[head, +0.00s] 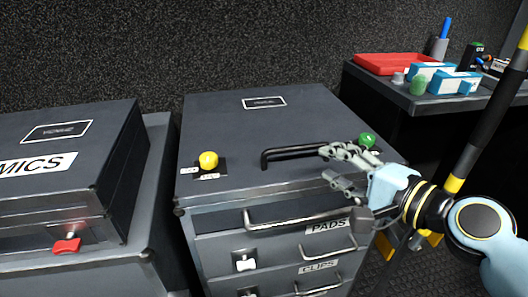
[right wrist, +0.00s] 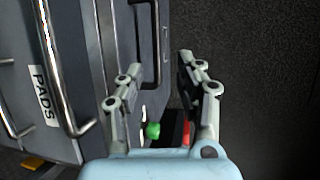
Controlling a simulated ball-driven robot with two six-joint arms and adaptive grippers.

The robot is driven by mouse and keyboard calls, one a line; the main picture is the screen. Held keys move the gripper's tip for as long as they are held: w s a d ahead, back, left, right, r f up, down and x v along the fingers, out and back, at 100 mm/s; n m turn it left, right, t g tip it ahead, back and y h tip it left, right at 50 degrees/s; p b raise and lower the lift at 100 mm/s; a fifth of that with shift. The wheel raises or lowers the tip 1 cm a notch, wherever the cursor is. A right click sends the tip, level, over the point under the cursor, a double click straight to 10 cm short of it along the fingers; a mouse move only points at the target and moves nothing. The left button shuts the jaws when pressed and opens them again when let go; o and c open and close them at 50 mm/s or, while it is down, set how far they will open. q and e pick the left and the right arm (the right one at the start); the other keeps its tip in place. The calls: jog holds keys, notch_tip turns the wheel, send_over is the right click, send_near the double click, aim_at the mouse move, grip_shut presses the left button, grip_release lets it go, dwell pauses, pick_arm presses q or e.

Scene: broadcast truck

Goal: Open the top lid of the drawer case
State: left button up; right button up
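The grey drawer case (head: 215,222) stands in the middle of the head view, with its flat top lid (head: 230,125) down. A black bar handle (head: 285,155) lies across the lid near its front edge. A yellow knob (head: 208,159) is left of the handle and a green knob (head: 366,139) is right of it. My right gripper (head: 327,164) is open near the handle's right end, fingers pointing left. Contact cannot be told. In the right wrist view its fingers (right wrist: 160,68) are apart with nothing held. My left gripper is out of view.
Drawers marked PADS (head: 327,227) and CLIPS (head: 319,267) have metal handles below the lid. A MICS case (head: 70,190) with a red latch stands left. A dark table (head: 425,103) at back right carries a red tray (head: 392,63) and small boxes.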

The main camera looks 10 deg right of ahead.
aim_at(299, 150)
jog(key=x, duration=0.9)
jog(key=shift+w+d+f, duration=0.1)
jog(key=shift+w+f, duration=0.1)
jog(key=shift+f, duration=0.2)
jog(key=shift+w+a+f, duration=0.15)
jog(key=shift+w+a, duration=0.15)
jog(key=shift+w, duration=0.3)
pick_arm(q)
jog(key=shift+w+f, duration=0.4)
pick_arm(e)
grip_shut()
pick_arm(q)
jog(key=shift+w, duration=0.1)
